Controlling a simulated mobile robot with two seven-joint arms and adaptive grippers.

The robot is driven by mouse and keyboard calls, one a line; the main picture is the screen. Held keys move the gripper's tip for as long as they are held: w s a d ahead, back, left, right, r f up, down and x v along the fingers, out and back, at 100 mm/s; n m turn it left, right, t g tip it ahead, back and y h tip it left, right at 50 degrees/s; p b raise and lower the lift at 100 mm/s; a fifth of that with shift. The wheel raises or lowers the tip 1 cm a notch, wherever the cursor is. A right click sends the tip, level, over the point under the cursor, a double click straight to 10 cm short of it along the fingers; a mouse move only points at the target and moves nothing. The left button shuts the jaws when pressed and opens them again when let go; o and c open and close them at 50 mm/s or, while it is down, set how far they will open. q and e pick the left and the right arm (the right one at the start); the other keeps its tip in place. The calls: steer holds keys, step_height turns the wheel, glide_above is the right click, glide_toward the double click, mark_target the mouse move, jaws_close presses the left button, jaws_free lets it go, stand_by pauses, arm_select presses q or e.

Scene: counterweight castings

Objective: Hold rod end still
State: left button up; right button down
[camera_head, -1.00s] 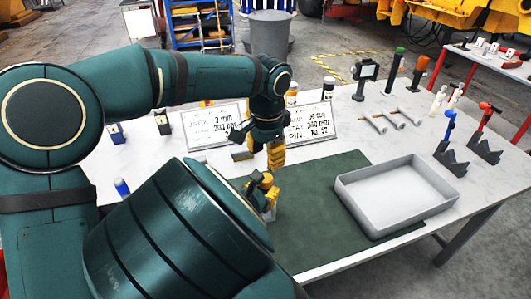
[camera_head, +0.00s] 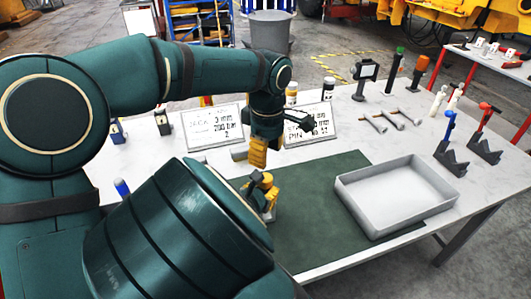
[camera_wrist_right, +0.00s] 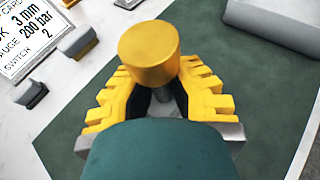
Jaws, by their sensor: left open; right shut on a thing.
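My right gripper (camera_wrist_right: 160,100) is shut on a gold-headed cylindrical piece (camera_wrist_right: 148,55); grey material shows below its head, between the yellow fingers. I take this piece to be the rod end, but its lower part is hidden. In the head view my right gripper (camera_head: 265,192) is low over the green mat, partly hidden by my right arm. My left gripper (camera_head: 259,152) is open just above and behind it, fingers pointing down. Nothing shows in its jaws, and a small gap separates it from the right gripper.
A grey tray (camera_head: 345,198) sits on the right of the green mat (camera_head: 310,247). Two printed cards (camera_head: 213,127) (camera_head: 309,123) stand behind the grippers. The mat's front is clear.

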arm_select(q)
steer(key=n, duration=0.5)
steer(key=shift+r+n, duration=0.15)
steer(key=shift+n, duration=0.25)
steer(key=n, duration=0.3)
steer(key=shift+s+a+f+n, duration=0.1)
steer(key=shift+s+f+n, duration=0.1)
steer(key=shift+f+n, duration=0.15)
steer(key=shift+f, duration=4)
